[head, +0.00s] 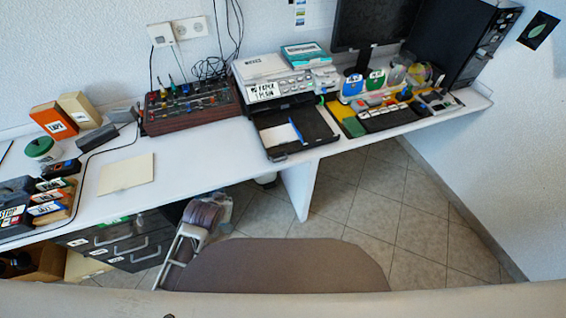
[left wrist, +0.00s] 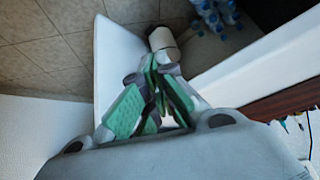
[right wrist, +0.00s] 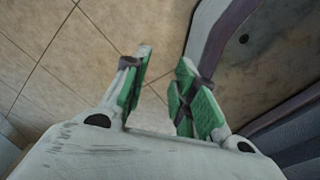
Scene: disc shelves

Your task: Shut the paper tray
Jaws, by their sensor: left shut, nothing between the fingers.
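The paper tray (head: 321,130) is a black tray pulled out from the front of the printer (head: 262,70), reaching toward the desk's front edge. Something blue and white lies in it.
The brown chair (head: 275,265) stands before the desk (head: 205,160). A white support panel (head: 300,187) stands under the desk. Bottles (left wrist: 212,16) stand on the floor.

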